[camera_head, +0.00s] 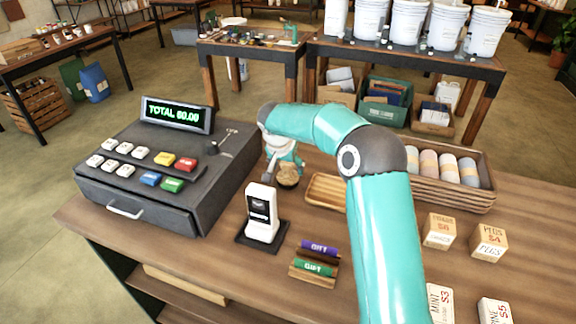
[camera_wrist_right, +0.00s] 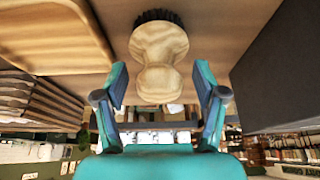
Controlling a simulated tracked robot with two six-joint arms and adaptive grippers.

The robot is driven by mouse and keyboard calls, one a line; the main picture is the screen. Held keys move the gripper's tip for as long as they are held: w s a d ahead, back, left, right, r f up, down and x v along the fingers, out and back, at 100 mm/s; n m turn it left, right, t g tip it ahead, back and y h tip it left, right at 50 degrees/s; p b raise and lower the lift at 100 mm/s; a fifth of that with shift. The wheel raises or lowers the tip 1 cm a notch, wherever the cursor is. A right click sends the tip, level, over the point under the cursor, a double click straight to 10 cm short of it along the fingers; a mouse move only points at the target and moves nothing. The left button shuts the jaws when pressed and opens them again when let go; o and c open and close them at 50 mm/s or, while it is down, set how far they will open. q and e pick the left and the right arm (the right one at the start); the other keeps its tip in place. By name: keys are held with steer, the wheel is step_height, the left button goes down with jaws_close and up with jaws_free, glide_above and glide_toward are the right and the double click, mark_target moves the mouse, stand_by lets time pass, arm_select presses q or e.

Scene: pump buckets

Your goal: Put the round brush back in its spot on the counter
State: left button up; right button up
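The round brush (camera_head: 289,178) stands on the counter (camera_head: 400,290) between the cash register and a small wooden tray. In the right wrist view the brush (camera_wrist_right: 158,48) shows as a pale wooden knob and handle with dark bristles against the counter. My right gripper (camera_wrist_right: 161,74) is open, with a finger on each side of the handle and a visible gap to both. In the head view my right gripper (camera_head: 283,160) is at the brush, its fingertips partly hidden. My left gripper is not in view.
The cash register (camera_head: 140,172) is left of the brush and the wooden tray (camera_head: 322,190) right. A white card reader (camera_head: 262,212) and gift card holder (camera_head: 314,264) stand in front. A crate of rolls (camera_head: 440,190) and wooden blocks (camera_head: 438,231) are further right.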

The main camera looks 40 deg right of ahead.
steer(key=b+v, duration=0.1)
steer(key=v, duration=1.1)
stand_by(0.5)
